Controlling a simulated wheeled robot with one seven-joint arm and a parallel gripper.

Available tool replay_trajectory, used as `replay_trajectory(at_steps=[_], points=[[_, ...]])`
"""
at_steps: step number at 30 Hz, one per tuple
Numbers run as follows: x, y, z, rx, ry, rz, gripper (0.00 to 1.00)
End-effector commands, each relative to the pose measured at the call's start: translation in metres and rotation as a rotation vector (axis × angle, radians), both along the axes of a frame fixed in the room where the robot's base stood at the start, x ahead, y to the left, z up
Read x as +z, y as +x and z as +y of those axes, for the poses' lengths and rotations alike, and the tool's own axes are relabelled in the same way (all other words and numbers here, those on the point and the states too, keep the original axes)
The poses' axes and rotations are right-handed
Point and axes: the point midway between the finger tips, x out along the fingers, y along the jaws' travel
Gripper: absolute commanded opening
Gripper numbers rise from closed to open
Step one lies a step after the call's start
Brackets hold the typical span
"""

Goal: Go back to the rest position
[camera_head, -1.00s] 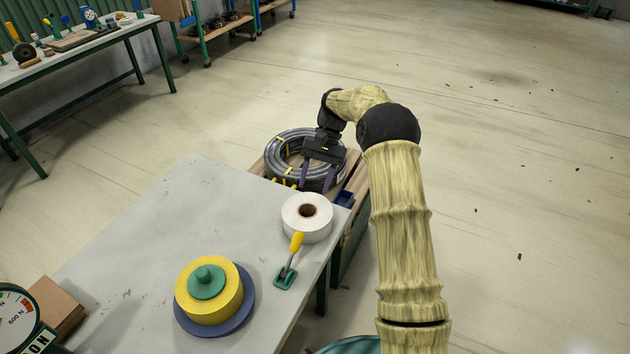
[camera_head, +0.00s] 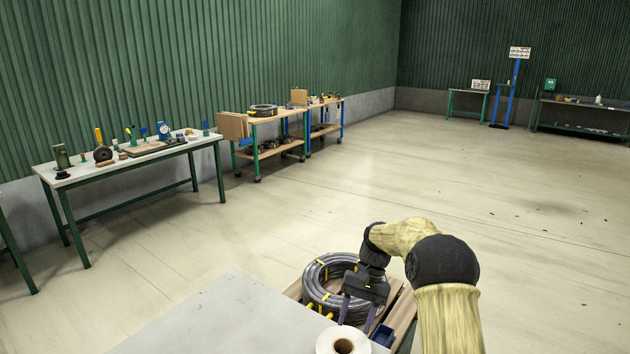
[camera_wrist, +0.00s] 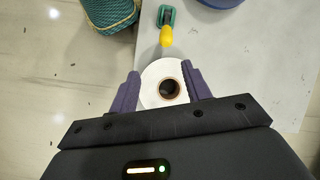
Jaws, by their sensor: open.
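My gripper (camera_head: 357,314) is open, with two purple fingers pointing down and nothing visible between them in the head view. It is by the right side of a dark grey hose coil (camera_head: 318,290) with yellow ties. The coil lies on a wooden-topped stand (camera_head: 403,312); my gripper hides part of its right side. I cannot tell whether the fingers touch it. In the wrist view the fingers (camera_wrist: 163,92) frame a white roll (camera_wrist: 150,82), which sits on the grey table beyond them. My arm reaches out from the lower right of the head view.
The grey table (camera_head: 225,312) with the white roll (camera_head: 326,344) is close in front. A green scraper with a yellow handle (camera_wrist: 167,37) lies beyond the roll. A small blue bin (camera_head: 382,335) is beside the coil. Workbenches (camera_head: 140,160) line the left wall.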

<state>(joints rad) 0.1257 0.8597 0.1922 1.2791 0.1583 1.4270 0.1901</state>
Motion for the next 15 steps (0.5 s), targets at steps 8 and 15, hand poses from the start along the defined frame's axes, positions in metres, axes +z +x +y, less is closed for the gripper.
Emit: replay_trajectory(at_steps=[8, 15], points=[[0.02, -0.05, -0.008, 0.045, -0.106, -0.189, 0.48], [0.032, -0.102, -0.021, 0.087, -0.181, -0.351, 0.48]])
